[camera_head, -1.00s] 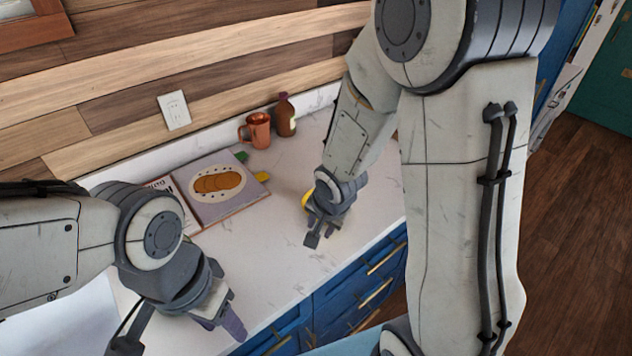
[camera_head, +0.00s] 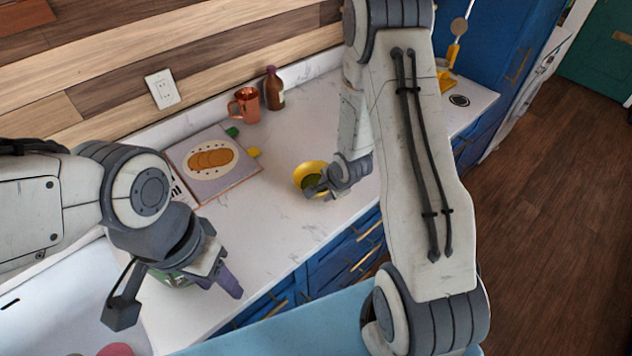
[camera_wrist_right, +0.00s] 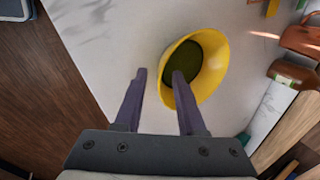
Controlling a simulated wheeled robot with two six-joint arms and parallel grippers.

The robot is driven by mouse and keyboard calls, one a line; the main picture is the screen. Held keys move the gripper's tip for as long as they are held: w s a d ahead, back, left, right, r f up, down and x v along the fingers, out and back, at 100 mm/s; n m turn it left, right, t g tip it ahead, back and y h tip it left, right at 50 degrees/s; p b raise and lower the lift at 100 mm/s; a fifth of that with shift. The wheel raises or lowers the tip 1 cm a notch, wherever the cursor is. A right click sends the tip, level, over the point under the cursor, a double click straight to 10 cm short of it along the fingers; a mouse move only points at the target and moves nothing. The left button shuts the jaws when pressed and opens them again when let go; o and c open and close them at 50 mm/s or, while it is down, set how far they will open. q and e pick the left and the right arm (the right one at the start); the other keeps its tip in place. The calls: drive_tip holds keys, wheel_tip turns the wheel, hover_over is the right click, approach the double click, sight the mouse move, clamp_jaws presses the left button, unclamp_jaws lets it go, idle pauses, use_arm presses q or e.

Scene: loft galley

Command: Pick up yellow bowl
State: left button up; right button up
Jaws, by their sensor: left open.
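The yellow bowl (camera_head: 308,168), dark green inside, stands upright on the white counter (camera_head: 265,215). It also shows in the right wrist view (camera_wrist_right: 212,75). My right gripper (camera_head: 318,190) is at the bowl's near right side. In the right wrist view its two dark fingers (camera_wrist_right: 158,75) are apart with nothing held. One finger overlaps the bowl's inside and the other is outside its left rim; I cannot tell whether either touches. My left gripper (camera_head: 178,300) is open and empty over the counter's near left part, far from the bowl.
A book (camera_head: 212,165) lies left of the bowl. A copper mug (camera_head: 244,104) and a brown bottle (camera_head: 273,88) stand by the wall. A green item is partly hidden behind my left gripper. The counter in front of the bowl is clear.

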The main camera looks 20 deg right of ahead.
sight(315, 182)
drive_tip(key=shift+p+x, duration=0.35)
drive_tip(key=shift+x, duration=1.3)
drive_tip(key=shift+w, duration=0.1)
clamp_jaws()
drive_tip(key=shift+r, duration=0.1)
